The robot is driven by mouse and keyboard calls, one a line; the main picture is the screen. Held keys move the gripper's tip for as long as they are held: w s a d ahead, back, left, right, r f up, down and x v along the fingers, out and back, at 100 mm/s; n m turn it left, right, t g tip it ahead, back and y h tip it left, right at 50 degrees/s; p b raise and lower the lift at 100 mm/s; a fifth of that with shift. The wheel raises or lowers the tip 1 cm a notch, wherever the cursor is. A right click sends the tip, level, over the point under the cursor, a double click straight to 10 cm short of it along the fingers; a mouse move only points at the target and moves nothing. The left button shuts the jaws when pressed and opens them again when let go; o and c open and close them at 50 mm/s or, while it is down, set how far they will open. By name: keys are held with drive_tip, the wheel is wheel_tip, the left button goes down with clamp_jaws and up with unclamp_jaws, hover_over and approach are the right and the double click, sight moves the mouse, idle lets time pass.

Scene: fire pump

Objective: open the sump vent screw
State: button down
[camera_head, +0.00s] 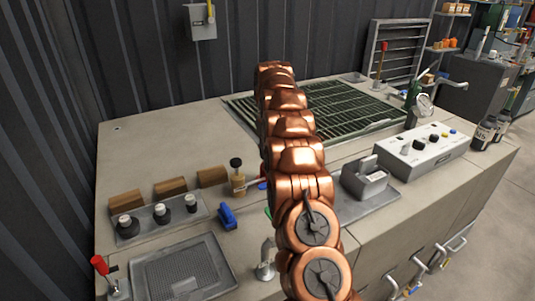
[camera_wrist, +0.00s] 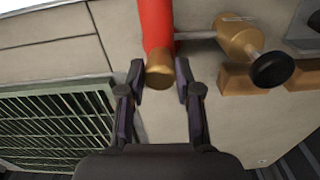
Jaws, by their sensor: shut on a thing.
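A red cylinder (camera_wrist: 156,22) with a round brass end (camera_wrist: 160,76) shows at the top middle of the wrist view. The brass end looks like the vent screw, but no label shows. My gripper (camera_wrist: 159,80) is shut on this brass end, one dark finger on each side. A thin rod runs from the red cylinder to a brass valve body (camera_wrist: 238,36) with a black knob (camera_wrist: 272,70). In the head view the same brass valve (camera_head: 238,182) stands just left of my arm. My arm hides my gripper there.
A green grating (camera_wrist: 58,125) lies left of my gripper in the wrist view. In the head view, wooden blocks (camera_head: 170,188), black-and-white knobs (camera_head: 163,213) and a blue object (camera_head: 227,216) sit left of my arm. A grey control box (camera_head: 420,150) stands right.

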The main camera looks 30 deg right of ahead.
drive_tip(key=n, duration=0.4)
drive_tip(key=shift+d+b, duration=0.1)
drive_tip(key=shift+b, duration=0.2)
drive_tip(key=shift+w+n, duration=0.1)
drive_tip(key=shift+n, duration=1.8)
drive_tip(key=c, duration=0.8)
unclamp_jaws()
